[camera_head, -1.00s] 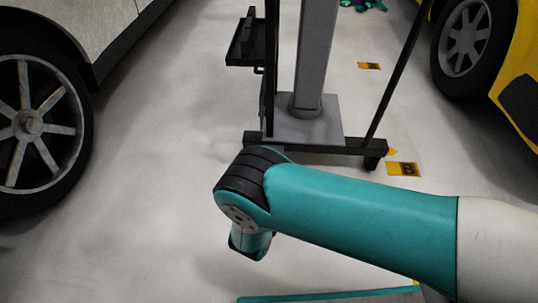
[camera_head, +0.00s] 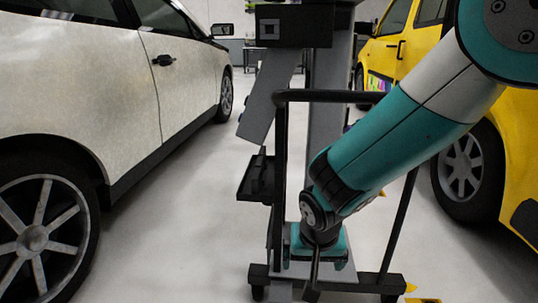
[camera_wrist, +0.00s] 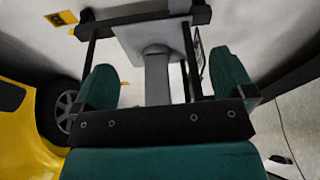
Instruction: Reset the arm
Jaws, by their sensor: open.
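My gripper (camera_head: 316,262) hangs at the end of my teal and white arm in the head view, in front of the lower part of a dark wheeled stand (camera_head: 283,180). In the wrist view my gripper's two teal fingers (camera_wrist: 164,85) stand wide apart. Nothing is held between them. The stand's grey post (camera_wrist: 157,75) and base plate show beyond the fingers, apart from them as far as I can tell. My arm hides part of the stand in the head view.
A white car (camera_head: 130,90) stands at the left and a yellow car (camera_head: 515,150) at the right. A black tray (camera_head: 257,178) juts from the stand's left side. Yellow floor markers lie near its base. The floor (camera_head: 190,200) between the white car and the stand is clear.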

